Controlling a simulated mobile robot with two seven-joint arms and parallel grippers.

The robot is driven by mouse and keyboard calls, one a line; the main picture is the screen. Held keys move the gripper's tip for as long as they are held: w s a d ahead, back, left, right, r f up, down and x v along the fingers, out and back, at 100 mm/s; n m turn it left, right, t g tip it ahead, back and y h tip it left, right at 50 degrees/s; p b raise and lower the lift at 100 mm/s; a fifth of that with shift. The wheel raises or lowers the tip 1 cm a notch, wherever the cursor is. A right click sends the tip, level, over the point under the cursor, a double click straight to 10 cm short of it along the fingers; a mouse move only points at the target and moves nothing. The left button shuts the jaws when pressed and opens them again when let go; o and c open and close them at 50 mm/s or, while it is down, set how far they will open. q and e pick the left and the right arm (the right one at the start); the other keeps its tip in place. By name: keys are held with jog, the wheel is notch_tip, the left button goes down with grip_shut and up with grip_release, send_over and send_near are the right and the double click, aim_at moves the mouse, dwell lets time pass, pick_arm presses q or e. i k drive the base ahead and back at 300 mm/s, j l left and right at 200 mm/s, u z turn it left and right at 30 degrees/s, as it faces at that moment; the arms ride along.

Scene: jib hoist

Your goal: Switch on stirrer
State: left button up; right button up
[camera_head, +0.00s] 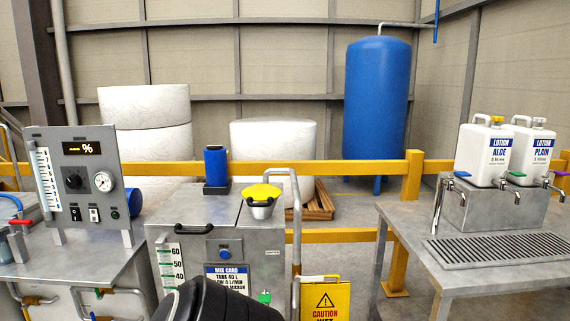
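A steel mixing tank (180,213) stands in the middle, with a blue motor-like cylinder (216,165) upright on its top. A blue round button (225,254) is on a small plate on the tank's front, above a mix card (226,277). On the left, a grey control panel (80,150) carries a black knob (73,181), a dial gauge (104,181), a black rocker switch (76,214), a white rocker switch (94,214) and a green button or lamp (115,213). I cannot tell which control belongs to the stirrer. Neither gripper is in view.
A dark ribbed shape at the bottom hides part of the tank's front. A yellow caution sign (325,301) stands right of the tank. A steel table (400,215) on the right holds lotion containers (485,155).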

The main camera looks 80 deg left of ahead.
aim_at(94, 213)
jog(key=u, duration=3.8)
jog(key=i+j, duration=0.8)
jog(key=j, duration=0.2)
jog(key=i+j, duration=0.4)
jog(key=j, duration=0.15)
jog(key=i+j, duration=0.4)
jog(key=j+z, duration=0.05)
jog(key=j, duration=0.05)
